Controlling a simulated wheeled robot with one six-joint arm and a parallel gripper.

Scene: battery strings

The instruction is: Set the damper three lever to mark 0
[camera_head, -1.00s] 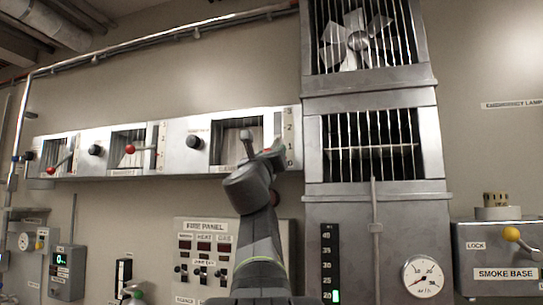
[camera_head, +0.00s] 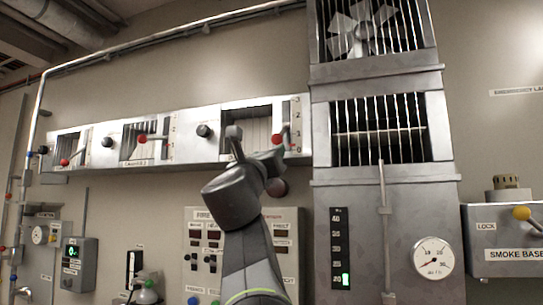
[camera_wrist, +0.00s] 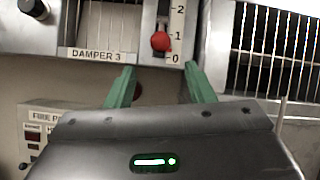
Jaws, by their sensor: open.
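In the wrist view the knob sits between marks 1 and 0, closer to 1. The knob also shows in the head view (camera_head: 277,139), just above my arm. My gripper (camera_wrist: 160,66) is open and empty, its green fingers spread below the knob, one to each side. The knob is not between the fingertips. In the head view my arm hides the fingers.
Two other dampers with red knobs (camera_head: 142,138) (camera_head: 65,162) are to the left on the same strip. A barred metal duct (camera_head: 378,130) stands close on the right. The fire panel (camera_head: 207,240) is below, partly behind my arm. A black knob (camera_wrist: 34,8) is left of the window.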

